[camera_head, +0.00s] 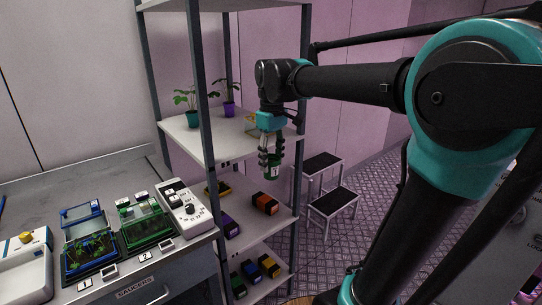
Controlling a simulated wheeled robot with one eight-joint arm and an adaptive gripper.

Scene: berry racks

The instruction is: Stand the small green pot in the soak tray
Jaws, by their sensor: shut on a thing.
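A green-potted plant (193,118) and a purple-potted plant (229,109) stand on the upper shelf. Rack posts (203,90) flank it. Lower shelves hold several coloured boxes. The bench (60,192) carries blue and green clear-lidded boxes and a control panel (186,207). A step stool (333,200) stands behind.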

